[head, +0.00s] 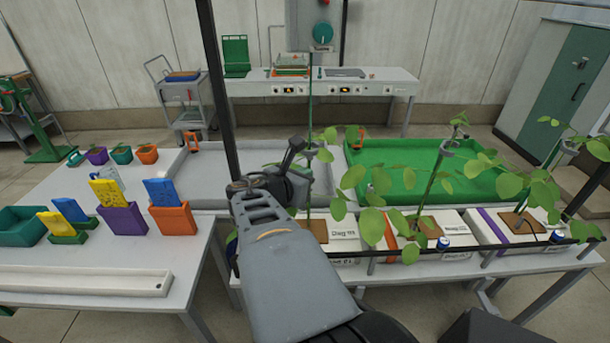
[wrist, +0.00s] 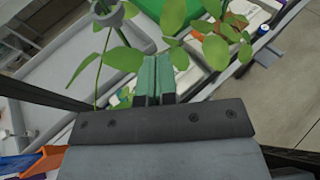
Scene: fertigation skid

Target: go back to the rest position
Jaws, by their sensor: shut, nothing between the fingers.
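My arm reaches up from the bottom of the head view, and my gripper (head: 293,150) is at its far end, above the front of the grey tray. In the wrist view my gripper (wrist: 154,62) shows two green-grey fingers side by side, shut with nothing between them. Leaves of a plant (wrist: 118,62) are close around the fingers in that view. I cannot tell whether they touch.
White slabs (head: 455,226) with leafy plants (head: 372,195) stand on the front bench, right of my arm. A green tray (head: 395,160) and grey tray (head: 210,170) lie behind. Coloured bins (head: 122,218) with cards stand left. A dark post (head: 218,90) rises beside my arm.

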